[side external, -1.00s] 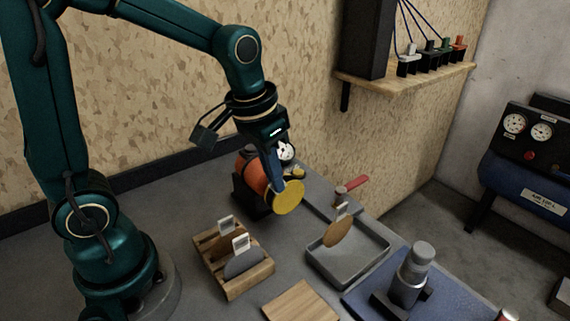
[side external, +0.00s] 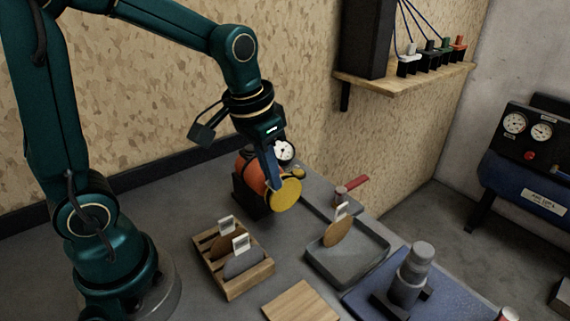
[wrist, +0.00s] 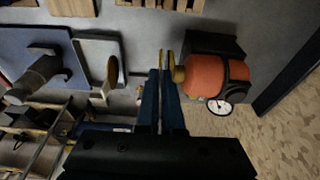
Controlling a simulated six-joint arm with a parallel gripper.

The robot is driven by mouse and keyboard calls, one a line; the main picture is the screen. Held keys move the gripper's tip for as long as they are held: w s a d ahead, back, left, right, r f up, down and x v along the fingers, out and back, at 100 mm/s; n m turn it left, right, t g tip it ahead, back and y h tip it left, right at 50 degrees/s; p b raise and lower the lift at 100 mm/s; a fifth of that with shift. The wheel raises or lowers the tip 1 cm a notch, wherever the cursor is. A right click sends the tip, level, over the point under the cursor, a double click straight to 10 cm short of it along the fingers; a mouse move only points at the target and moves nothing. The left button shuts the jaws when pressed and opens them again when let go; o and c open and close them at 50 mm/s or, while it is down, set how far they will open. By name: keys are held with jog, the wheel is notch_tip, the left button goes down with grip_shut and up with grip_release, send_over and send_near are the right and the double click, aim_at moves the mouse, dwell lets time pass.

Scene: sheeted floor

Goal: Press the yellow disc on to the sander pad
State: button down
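The yellow disc (side external: 285,194) hangs on edge below my gripper (side external: 272,168), its face towards the side camera. In the wrist view the disc (wrist: 161,58) shows edge-on as a thin strip at the fingertips. My gripper (wrist: 161,75) is shut on it; the exact grip point is too small to tell. An upright grey tool (side external: 410,275) with a round light top stands on the blue mat (side external: 455,300); it looks like the sander. The disc is well apart from it, to its left and farther back.
An orange cylinder (side external: 251,170) with a gauge (side external: 284,151) stands right behind the disc. A wooden rack (side external: 240,287) holds brown and grey discs. A grey tray (side external: 345,268) holds a brown disc (side external: 339,230). A wooden board (side external: 301,303) lies in front. A red-handled tool (side external: 351,187) lies behind the tray.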

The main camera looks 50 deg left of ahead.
jog(key=shift+a, duration=0.4)
dwell(0.3)
jog(key=c, duration=1)
grip_release()
jog(key=shift+r, duration=0.1)
jog(key=s+d+r+t, duration=0.2)
jog(key=s+r, duration=0.3)
jog(key=r, duration=0.2)
jog(key=shift+t, duration=0.5)
jog(key=s+f, duration=0.2)
jog(key=s, duration=0.1)
jog(key=s+f, duration=0.1)
jog(key=s, duration=0.1)
jog(key=shift+d, duration=0.4)
